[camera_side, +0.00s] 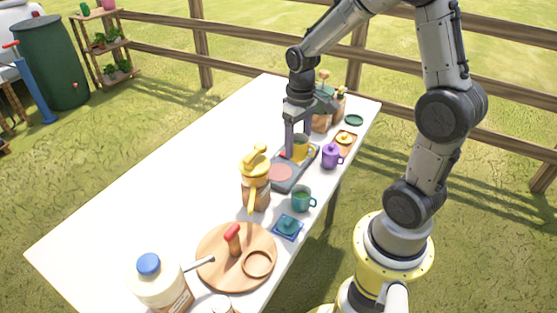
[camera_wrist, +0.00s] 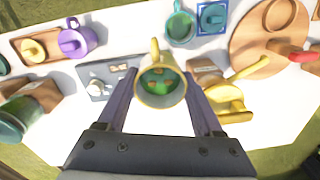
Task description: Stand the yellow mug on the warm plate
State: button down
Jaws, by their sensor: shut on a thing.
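The yellow mug (camera_side: 301,149) is upright between the fingers of my gripper (camera_side: 296,142), over the far part of the grey warm plate (camera_side: 290,184). The plate's round reddish pad shows nearer the camera, beside the mug. I cannot tell if the mug's base touches the plate. In the wrist view the mug (camera_wrist: 160,101) is seen from above, with green and orange contents and its handle pointing up the picture. My gripper (camera_wrist: 160,84) is shut on it. The warm plate (camera_wrist: 94,94) shows partly at left, with a pale knob; the mug hides the rest.
A round wooden board (camera_side: 212,264) and a white jar (camera_side: 158,287) are nearer. The table's left side is clear.

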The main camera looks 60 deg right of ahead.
jog(key=w+f, duration=0.2)
jog(key=w+d+f, duration=0.1)
jog(key=w+f, duration=0.1)
jog(key=w+d+f, duration=0.1)
jog(key=w+f, duration=0.2)
jog(key=shift+d, duration=0.25)
jog(key=shift+f, duration=1.5)
jog(key=shift+f, duration=0.15)
jog(key=shift+c, duration=0.2)
grip_release()
